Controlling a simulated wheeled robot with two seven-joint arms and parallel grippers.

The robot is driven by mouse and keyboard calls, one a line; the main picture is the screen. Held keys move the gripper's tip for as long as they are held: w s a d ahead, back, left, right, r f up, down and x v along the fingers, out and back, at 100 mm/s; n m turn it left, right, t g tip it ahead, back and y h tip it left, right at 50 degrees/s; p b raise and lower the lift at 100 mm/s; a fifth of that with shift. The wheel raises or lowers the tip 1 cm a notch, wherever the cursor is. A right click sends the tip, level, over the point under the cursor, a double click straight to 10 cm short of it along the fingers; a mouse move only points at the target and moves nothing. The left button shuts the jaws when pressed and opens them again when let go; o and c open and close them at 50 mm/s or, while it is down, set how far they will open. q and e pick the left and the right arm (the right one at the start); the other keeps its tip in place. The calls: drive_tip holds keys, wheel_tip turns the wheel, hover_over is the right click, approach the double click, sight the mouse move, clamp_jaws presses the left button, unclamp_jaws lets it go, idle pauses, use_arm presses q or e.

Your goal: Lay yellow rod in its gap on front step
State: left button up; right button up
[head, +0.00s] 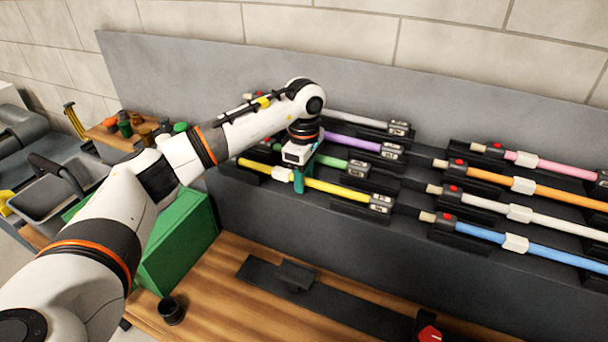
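The yellow rod (340,190) lies along the left part of the front step (225,187), lined up with the black holders at both ends. It has a white collar (282,174) and a grey end block (380,203). Whether it rests fully in its gap or slightly above is hard to tell. My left gripper (299,180) points down at the rod just right of the collar. One teal finger shows on the near side of the rod; the other finger is hidden, so its grip cannot be judged. My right gripper is not in view.
Behind are green (333,162), purple (350,143) and white (355,119) rods. Pink, orange, white and blue (555,256) rods fill the right side. Below are a green box (178,243), a black cup (171,311) and a dark bar (330,303) on the wooden bench.

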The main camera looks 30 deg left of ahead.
use_arm(q)
wheel_tip(320, 180, up, 12)
drive_tip(key=b, duration=0.2)
idle(0.5)
